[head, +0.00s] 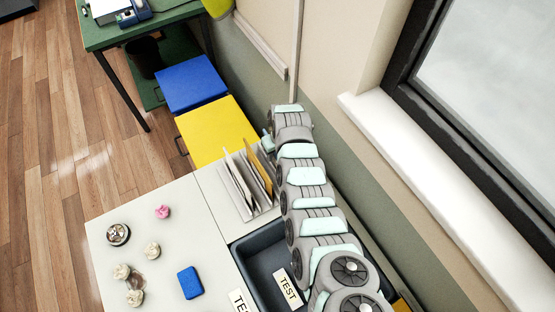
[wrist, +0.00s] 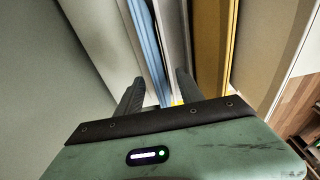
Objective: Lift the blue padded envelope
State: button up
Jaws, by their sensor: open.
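In the wrist view, the blue padded envelope (wrist: 147,45) shows as a narrow edge-on blue strip, upright between pale white-grey sheets or dividers. My gripper (wrist: 159,78) is open, with one dark finger on each side of the blue strip. I cannot tell whether the fingers touch it. In the head view, the rack (head: 238,192) holds upright white and tan envelopes (head: 262,170). I cannot make out the blue envelope there. My gripper (head: 268,140) is mostly hidden behind my arm at the rack's far end.
Yellow-brown envelopes (wrist: 210,45) stand right of my fingers. A dark tray (head: 262,262) with a TEST card (head: 287,287) is beside the rack. A blue block (head: 189,282) lies on the white table (head: 180,235). The wall and window sill (head: 440,200) are close on the right.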

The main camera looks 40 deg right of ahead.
jog(key=shift+w+d+f+b, duration=0.1)
jog(key=shift+f+b, duration=0.1)
jog(key=shift+f, duration=0.5)
jog(key=shift+w+d+f+b, duration=0.1)
jog(key=shift+f+b, duration=0.05)
jog(key=shift+f, duration=0.55)
jog(key=shift+a, duration=0.1)
jog(key=shift+c, duration=0.5)
grip_shut()
